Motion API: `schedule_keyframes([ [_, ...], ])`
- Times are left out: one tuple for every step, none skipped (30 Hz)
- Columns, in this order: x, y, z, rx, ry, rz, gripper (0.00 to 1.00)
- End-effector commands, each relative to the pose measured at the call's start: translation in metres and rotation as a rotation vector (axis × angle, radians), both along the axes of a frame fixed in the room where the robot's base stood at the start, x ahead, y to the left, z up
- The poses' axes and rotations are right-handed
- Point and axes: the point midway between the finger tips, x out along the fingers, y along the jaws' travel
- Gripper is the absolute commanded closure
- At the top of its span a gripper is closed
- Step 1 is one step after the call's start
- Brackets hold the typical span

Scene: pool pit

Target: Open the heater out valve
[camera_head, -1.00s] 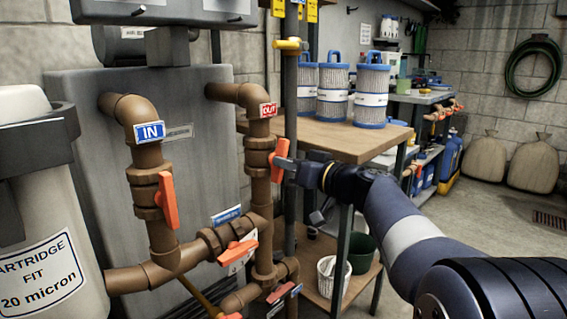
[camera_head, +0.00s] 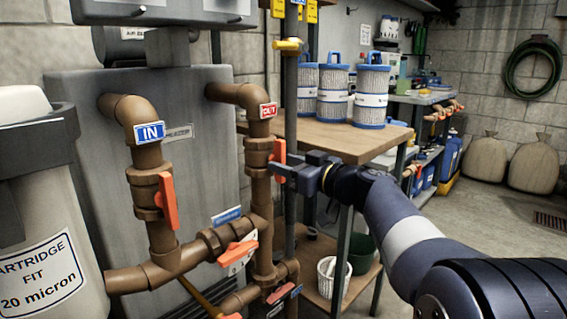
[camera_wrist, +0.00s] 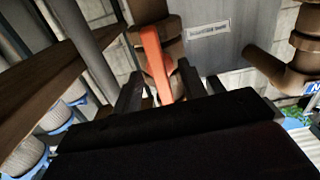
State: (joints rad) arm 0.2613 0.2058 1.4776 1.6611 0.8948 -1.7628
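The heater out valve has an orange handle (camera_head: 280,151) on the brown pipe under the red OUT tag (camera_head: 267,110). The handle stands nearly upright, along the pipe. My gripper (camera_head: 284,169) is at the handle from the right, and a finger covers its lower part in the head view. In the wrist view the orange handle (camera_wrist: 155,62) reaches between the two dark fingers of my gripper (camera_wrist: 160,88). The fingers are apart, with gaps beside the handle. Whether one finger touches it is not clear.
The IN pipe with its orange handle (camera_head: 167,201) is to the left. Another orange handle (camera_head: 238,249) is on the lower pipe. A wooden bench (camera_head: 340,139) with filter cartridges stands behind my gripper. A grey vertical pole (camera_head: 290,100) is close by.

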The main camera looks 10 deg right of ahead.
Motion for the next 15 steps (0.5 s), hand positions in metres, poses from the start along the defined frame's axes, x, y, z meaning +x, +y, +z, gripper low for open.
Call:
schedule_keyframes([
  [0.000,0.000,0.000,0.000,0.000,0.000,0.60],
  [0.000,0.000,0.000,0.000,0.000,0.000,0.60],
  [0.000,0.000,0.000,0.000,0.000,0.000,0.60],
  [0.000,0.000,0.000,0.000,0.000,0.000,0.60],
  [0.000,0.000,0.000,0.000,0.000,0.000,0.60],
  [0.000,0.000,0.000,0.001,0.001,0.000,0.60],
  [0.000,0.000,0.000,0.001,0.001,0.000,0.60],
  [0.000,0.000,0.000,0.001,0.001,0.000,0.60],
  [-0.001,-0.001,0.000,0.001,-0.001,-0.001,0.60],
  [-0.003,-0.002,0.001,0.001,-0.001,-0.001,0.60],
  [-0.005,-0.004,0.001,0.001,-0.001,-0.002,0.60],
  [-0.009,-0.007,0.000,0.001,0.000,-0.003,0.60],
  [-0.012,-0.010,0.000,0.001,0.000,-0.003,0.60],
  [-0.016,-0.012,0.001,0.001,-0.001,-0.004,0.60],
  [-0.020,-0.016,0.001,0.001,-0.001,-0.004,0.60],
])
